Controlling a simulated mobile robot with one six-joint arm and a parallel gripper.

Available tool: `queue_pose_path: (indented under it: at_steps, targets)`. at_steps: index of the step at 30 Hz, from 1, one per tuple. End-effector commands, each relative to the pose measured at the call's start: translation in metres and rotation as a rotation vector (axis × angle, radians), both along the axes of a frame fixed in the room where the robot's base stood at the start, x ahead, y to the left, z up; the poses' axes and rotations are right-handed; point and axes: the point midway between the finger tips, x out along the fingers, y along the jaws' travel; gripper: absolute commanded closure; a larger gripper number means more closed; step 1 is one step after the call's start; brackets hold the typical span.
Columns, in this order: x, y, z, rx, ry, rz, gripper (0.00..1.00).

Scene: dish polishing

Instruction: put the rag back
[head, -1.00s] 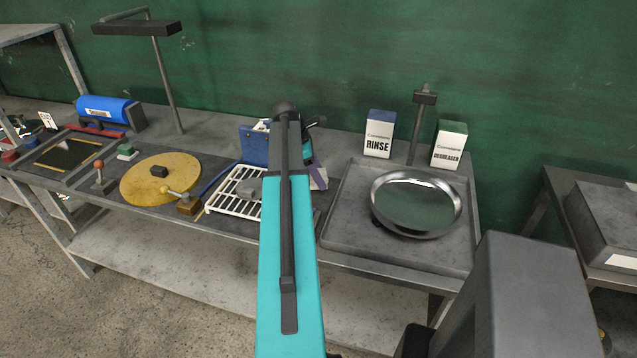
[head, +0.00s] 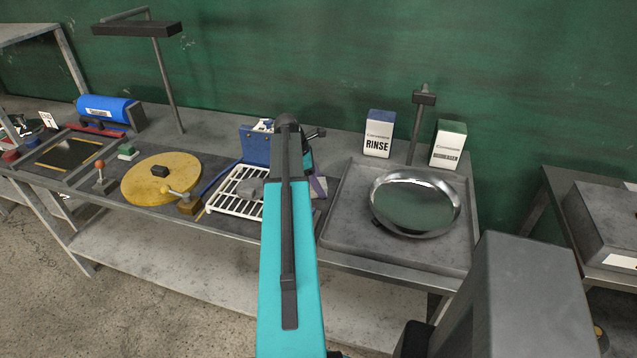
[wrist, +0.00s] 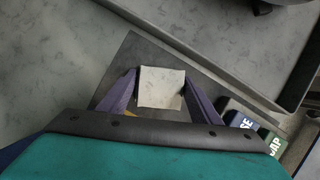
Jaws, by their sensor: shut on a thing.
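My gripper (wrist: 160,80) shows in the wrist view as two purple fingers, one on each side of a pale, cream-coloured square piece (wrist: 161,90). The fingers are closed on its side edges. It looks like the rag, though I cannot be sure. A dark grey flat surface (wrist: 128,52) lies behind it; whether the piece touches that surface is unclear. In the head view my arm hides most of the gripper and the held piece; only a bit of purple finger shows right of the arm, near the white slatted rack (head: 232,207).
A grey tray (head: 345,215) with a shiny round dish (head: 415,203) stands to the right. Behind it are the rinse box (head: 378,135) and degreaser box (head: 448,145). A blue device (head: 254,146) stands behind the rack. A yellow disc (head: 150,185) lies left. Blue and green labelled blocks (wrist: 245,120) sit beside the right finger.

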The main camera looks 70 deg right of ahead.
Motion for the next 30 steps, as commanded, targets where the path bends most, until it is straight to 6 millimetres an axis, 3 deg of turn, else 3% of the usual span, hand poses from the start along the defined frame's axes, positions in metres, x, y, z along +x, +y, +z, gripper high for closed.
queue_pose_path:
  at_steps: [1, 4, 20, 30]
  targets:
    - [0.000, 0.000, -0.001, 0.000, 0.000, 0.000, 0.41]
    - [0.000, 0.000, -0.001, 0.000, 0.000, 0.000, 0.24]
    - [0.002, 0.001, 0.006, 0.000, 0.000, 0.001, 0.23]
    - [0.014, 0.005, 0.034, -0.002, -0.001, 0.002, 0.23]
